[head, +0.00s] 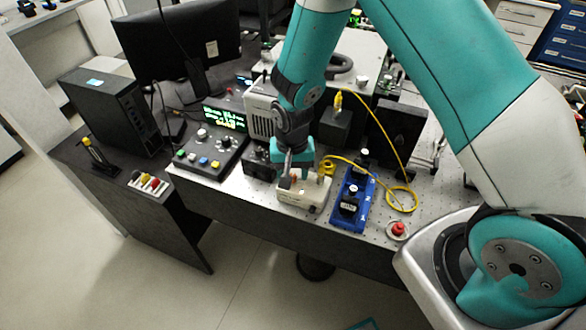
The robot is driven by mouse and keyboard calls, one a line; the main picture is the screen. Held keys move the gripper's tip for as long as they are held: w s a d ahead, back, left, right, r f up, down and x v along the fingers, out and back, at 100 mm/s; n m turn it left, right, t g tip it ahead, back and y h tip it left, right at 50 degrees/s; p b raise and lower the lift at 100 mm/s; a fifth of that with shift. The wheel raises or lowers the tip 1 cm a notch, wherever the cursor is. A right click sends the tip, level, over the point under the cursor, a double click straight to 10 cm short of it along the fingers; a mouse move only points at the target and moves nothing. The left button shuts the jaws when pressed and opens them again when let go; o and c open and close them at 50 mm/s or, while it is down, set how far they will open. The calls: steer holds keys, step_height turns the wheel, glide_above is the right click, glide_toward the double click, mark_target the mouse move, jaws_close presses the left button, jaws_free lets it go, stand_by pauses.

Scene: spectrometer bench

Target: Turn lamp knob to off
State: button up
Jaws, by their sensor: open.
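A small beige box (302,193) sits near the front edge of the bench, with small controls on its top and front. My gripper (292,168) points down at the back and top of this box. Its jaws are open, with a dark finger on the left; the arm and wrist cover much of what lies behind. I cannot tell which control is the lamp knob, or whether the jaws touch or surround one. The knob's setting is too small to read.
A blue block with black knobs (350,201) stands right of the box, with a yellow cable (408,200) looping beyond it. A red button (398,229) is at the front right. A control panel with a green display (222,118), a monitor (178,42) and a computer tower (108,108) stand left.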

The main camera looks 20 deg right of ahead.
steer(key=shift+f, duration=0.35)
steer(key=c, duration=0.9)
steer(key=shift+d, duration=0.15)
